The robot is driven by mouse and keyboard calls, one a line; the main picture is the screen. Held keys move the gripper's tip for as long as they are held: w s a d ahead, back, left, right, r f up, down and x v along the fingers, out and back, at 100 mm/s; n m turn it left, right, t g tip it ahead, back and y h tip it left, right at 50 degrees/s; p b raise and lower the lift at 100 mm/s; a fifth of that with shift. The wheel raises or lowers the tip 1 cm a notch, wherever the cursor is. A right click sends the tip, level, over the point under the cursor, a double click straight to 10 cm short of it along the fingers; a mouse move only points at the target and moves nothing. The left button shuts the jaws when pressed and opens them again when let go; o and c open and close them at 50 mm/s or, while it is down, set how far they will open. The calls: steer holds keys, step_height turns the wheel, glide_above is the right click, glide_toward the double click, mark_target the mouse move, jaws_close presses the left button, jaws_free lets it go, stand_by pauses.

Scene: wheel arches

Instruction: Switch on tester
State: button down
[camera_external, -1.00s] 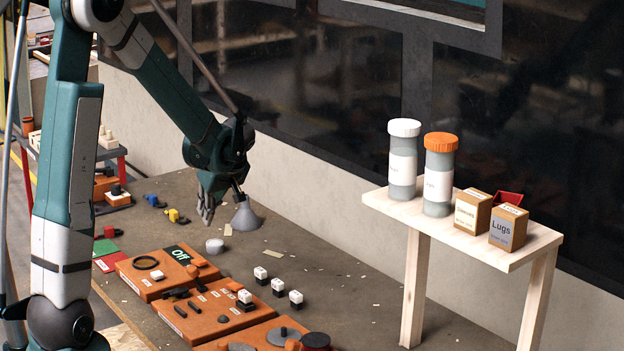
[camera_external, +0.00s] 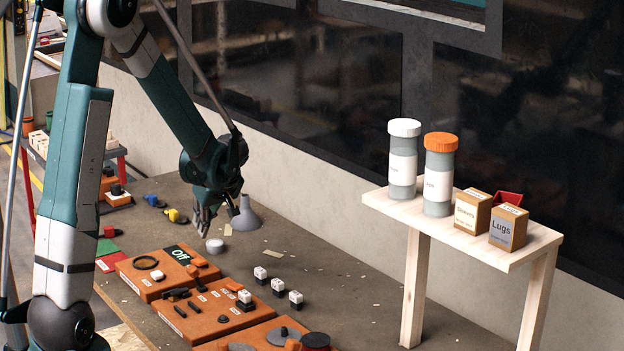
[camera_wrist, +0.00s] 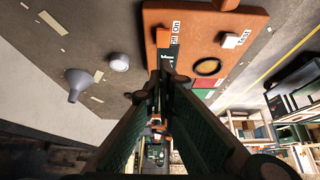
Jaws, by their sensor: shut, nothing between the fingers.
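The tester is an orange box (camera_external: 143,284) on the bench, with a dark display (camera_external: 179,255) that reads "Off", a black ring and a small orange switch (camera_external: 199,262). My gripper (camera_external: 203,234) is shut and empty, above the bench just behind the tester in the external view. In the wrist view the tester (camera_wrist: 205,19) fills the upper middle, with a switch (camera_wrist: 163,38) beside an "On" label, a white button (camera_wrist: 230,40) near "Test", and the ring (camera_wrist: 208,67). My fingers (camera_wrist: 168,76) hide part of the tester's near edge. I see no contact with the switch.
A grey round piece (camera_external: 215,246) and a grey funnel (camera_external: 246,215) stand near my gripper. Other orange panels (camera_external: 205,312) with small parts lie in front of the tester. Several white-topped blocks (camera_external: 278,285) stand to the right. A wooden shelf (camera_external: 480,235) carries bottles and boxes.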

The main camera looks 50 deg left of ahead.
glide_above(201, 260)
steer(key=f, duration=0.5)
steer(key=shift+d+f+b, duration=0.25)
steer(key=shift+d+b, duration=0.05)
steer(key=shift+d, duration=0.05)
steer(key=shift+d+f, duration=0.2)
steer(key=shift+f, duration=0.85)
steer(key=d+f+y+b, duration=0.1)
steer(key=b, duration=0.1)
steer(key=shift+f+b, duration=0.15)
steer(key=shift+b, duration=0.2)
steer(key=shift+a+r, duration=0.15)
steer(key=shift+r, duration=0.05)
steer(key=shift+a, duration=0.2)
steer(key=shift+a+r, duration=0.15)
steer(key=shift+a, duration=0.4)
